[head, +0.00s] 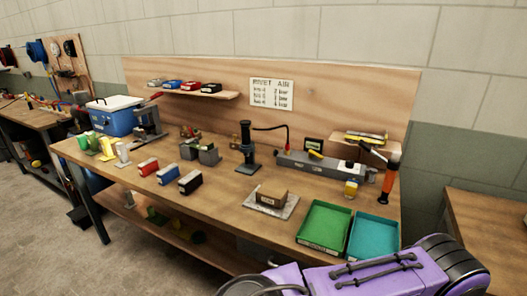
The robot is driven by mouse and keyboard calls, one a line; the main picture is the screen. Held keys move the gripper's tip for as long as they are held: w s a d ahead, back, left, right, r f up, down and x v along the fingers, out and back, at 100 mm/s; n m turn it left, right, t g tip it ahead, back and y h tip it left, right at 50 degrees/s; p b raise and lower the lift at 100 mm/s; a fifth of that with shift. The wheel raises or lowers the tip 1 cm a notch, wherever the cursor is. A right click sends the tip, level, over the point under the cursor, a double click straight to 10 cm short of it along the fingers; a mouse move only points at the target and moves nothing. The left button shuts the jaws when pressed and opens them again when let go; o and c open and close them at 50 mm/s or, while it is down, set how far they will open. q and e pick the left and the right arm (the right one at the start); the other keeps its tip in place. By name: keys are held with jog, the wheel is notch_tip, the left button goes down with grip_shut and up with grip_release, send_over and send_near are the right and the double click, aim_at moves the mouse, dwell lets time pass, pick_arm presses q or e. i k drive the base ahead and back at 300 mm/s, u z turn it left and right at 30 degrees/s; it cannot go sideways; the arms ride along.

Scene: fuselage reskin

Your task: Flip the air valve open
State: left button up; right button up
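A long grey air unit (325,166) lies on the workbench at the right of the middle. A small yellow lever (316,154) shows on top of it and looks like the air valve's handle. It lies roughly along the unit; whether the valve is open or closed is too small to tell. A small gauge with a lit display (313,144) stands behind the lever. A dark hose with a red fitting (288,146) runs from the unit's left end to a black upright tool (247,148). Neither of my grippers is in view.
A green tray (325,227) and a teal tray (373,238) lie at the front right. A brown block on a plate (271,198) and several small coloured boxes sit on the bench (225,200). An orange-handled tool (390,180) stands right of the unit. A sign (271,93) hangs behind.

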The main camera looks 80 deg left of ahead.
aim_at(311, 153)
jog(key=u, duration=2.5)
